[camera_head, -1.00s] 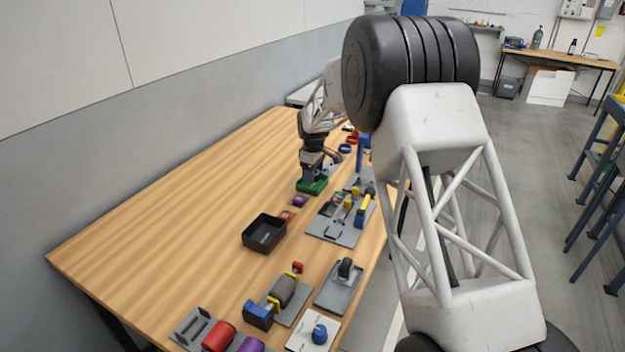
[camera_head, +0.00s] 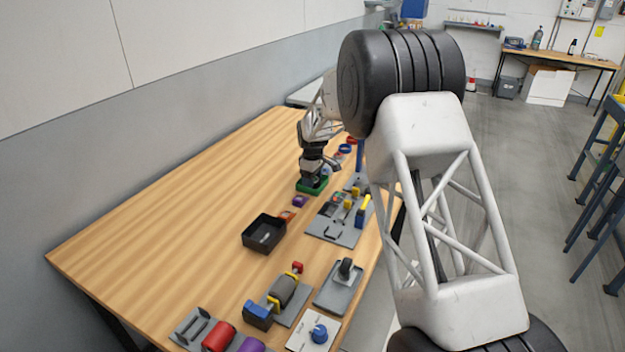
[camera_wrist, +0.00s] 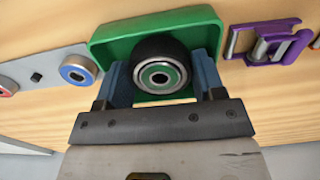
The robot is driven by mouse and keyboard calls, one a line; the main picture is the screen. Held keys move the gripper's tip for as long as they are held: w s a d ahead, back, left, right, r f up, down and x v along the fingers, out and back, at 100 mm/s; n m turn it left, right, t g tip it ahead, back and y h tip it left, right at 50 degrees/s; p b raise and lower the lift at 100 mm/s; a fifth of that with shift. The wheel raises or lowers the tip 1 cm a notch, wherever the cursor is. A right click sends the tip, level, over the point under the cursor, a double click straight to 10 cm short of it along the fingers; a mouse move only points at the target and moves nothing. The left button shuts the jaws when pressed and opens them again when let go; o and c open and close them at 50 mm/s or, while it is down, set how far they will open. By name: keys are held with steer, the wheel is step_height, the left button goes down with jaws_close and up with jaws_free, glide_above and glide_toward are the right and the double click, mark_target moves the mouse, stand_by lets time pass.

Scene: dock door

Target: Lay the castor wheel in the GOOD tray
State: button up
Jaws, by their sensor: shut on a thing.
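The castor wheel (camera_wrist: 160,72), a black tyre with a metal hub, is between the blue fingers of my gripper (camera_wrist: 163,85) in the wrist view. The fingers are shut on its sides. The wheel overlaps the floor of a green tray (camera_wrist: 105,43); I cannot tell whether it touches it. No GOOD label is readable. In the head view my gripper (camera_head: 312,175) is at the green tray (camera_head: 322,187) near the far part of the table, and the wheel is too small and hidden to make out.
A black tray (camera_head: 248,238) stands nearer on the table. A purple part (camera_wrist: 272,45) lies right of the green tray, and a grey plate with a blue ring (camera_wrist: 78,68) lies left. Another black wheel stands on a grey plate (camera_head: 335,298). The table's left side is clear.

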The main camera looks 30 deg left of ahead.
steer(key=shift+f, duration=0.1)
steer(key=o, duration=0.7)
step_height(320, 180, up, 12)
steer(key=shift+r, duration=0.1)
stand_by(0.5)
stand_by(0.8)
